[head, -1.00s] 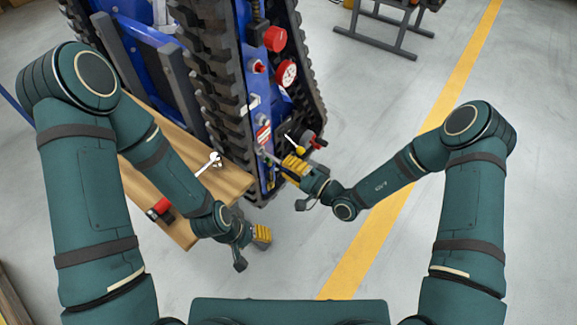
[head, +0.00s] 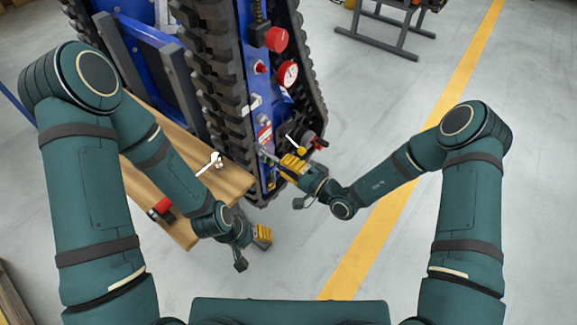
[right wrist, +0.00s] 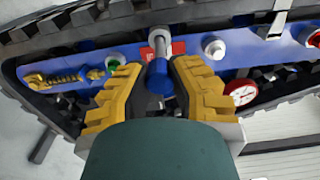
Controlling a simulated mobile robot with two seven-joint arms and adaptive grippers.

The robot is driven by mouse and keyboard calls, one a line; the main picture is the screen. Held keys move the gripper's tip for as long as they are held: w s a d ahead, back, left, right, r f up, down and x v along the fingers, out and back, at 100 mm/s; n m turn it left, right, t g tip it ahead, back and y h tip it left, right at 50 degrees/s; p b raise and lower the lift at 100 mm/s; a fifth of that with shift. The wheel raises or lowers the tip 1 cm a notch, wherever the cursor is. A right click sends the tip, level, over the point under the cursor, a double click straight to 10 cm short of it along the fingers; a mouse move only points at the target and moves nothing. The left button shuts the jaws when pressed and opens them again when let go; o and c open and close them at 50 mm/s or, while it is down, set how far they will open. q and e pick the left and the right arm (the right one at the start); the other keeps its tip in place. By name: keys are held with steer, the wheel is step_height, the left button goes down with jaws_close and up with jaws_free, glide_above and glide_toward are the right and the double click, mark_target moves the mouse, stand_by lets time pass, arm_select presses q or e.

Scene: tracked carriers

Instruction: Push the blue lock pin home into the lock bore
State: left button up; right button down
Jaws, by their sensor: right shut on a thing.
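The blue lock pin (right wrist: 159,77) shows in the right wrist view between the yellow fingers of my right gripper (right wrist: 158,80), which is shut on it. A silver cylindrical part (right wrist: 161,40) lies in line beyond the blue end, against the blue side panel (right wrist: 225,45) of the tracked carrier. The lock bore's mouth is hidden, and I cannot tell how deep the pin sits. In the head view my right gripper (head: 291,165) is at the panel's lower end. My left gripper (head: 262,235) hangs near the wooden bench, away from the panel; its jaw opening is unclear.
A wrench (head: 210,163) and a red-and-black object (head: 160,208) lie on the wooden bench (head: 180,232).

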mark_target(262, 151)
steer(key=shift+b+x, duration=0.45)
steer(key=shift+x, duration=2.9)
steer(key=c, duration=1.1)
jaws_free()
steer(key=shift+o, duration=1)
steer(key=shift+a, duration=0.1)
steer(key=v, duration=1.2)
